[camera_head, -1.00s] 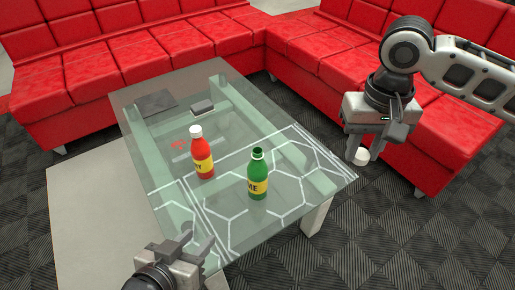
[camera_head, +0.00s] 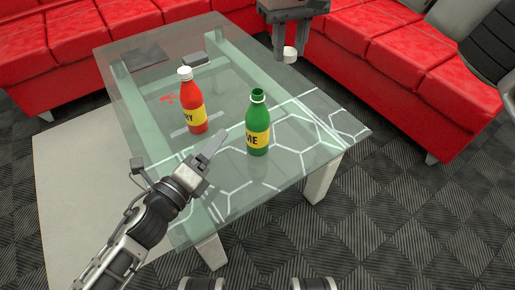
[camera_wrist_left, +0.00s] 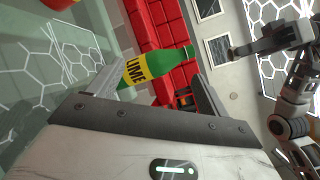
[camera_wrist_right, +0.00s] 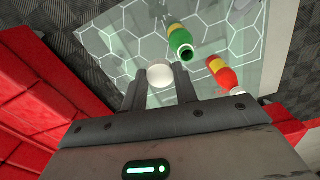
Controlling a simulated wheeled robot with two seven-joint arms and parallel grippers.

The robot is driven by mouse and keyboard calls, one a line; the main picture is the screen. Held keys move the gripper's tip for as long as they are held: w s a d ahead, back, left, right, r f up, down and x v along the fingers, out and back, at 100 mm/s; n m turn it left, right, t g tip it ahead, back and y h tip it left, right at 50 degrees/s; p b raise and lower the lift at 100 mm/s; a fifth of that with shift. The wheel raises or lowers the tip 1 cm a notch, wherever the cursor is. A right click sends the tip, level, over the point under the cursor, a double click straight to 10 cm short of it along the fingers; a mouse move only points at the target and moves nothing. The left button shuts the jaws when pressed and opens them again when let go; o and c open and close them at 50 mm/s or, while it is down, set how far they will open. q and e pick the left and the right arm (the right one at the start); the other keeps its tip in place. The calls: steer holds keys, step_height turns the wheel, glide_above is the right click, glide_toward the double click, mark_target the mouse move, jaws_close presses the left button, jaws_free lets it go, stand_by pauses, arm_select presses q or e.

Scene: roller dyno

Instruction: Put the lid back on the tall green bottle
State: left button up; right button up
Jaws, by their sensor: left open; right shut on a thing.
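The tall green bottle (camera_head: 258,125) with a yellow LIME label stands upright and uncapped on the glass table. Its open mouth shows in the right wrist view (camera_wrist_right: 185,51). My left gripper (camera_head: 181,149) is open and empty, to the left of the bottle and apart from it. In the left wrist view the green bottle (camera_wrist_left: 158,65) appears ahead, between the spread fingers. My right gripper (camera_head: 284,50) is shut on the white lid (camera_head: 290,55), beyond and above the bottle. The lid also shows at the fingertips in the right wrist view (camera_wrist_right: 160,75).
A red bottle (camera_head: 191,105) with a white cap stands on the glass table (camera_head: 230,190), left of the green one and near my left gripper. A dark flat item (camera_head: 143,57) and a small box (camera_head: 196,60) lie farther back. Red sofas (camera_head: 400,60) surround the table.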

mark_target(258, 127)
arm_select(q)
steer(key=f+m+h+b, duration=0.1)
steer(key=m, duration=0.3)
steer(key=w+d+f+m+g+h+b, duration=0.1)
steer(key=f+m, duration=0.1)
steer(key=m, duration=0.2)
steer(key=w+d+f+m+g+h, duration=0.1)
steer(key=m, duration=0.3)
steer(key=shift+f+m+b, duration=0.3)
steer(key=shift+f+b, duration=0.1)
arm_select(e)
steer(key=shift+n, duration=0.9)
steer(key=a, duration=0.1)
steer(key=a+f, duration=0.1)
steer(key=a, duration=0.3)
steer(key=shift+w+a+f, duration=0.15)
steer(key=shift+w+f, duration=0.2)
steer(key=shift+f, duration=0.05)
arm_select(q)
steer(key=shift+f+m+g+h, duration=0.15)
steer(key=shift+m+g+h, duration=0.25)
steer(key=shift+m, duration=0.4)
arm_select(e)
steer(key=shift+a+r, duration=0.15)
steer(key=shift+a, duration=0.05)
arm_select(q)
steer(key=x, duration=1.2)
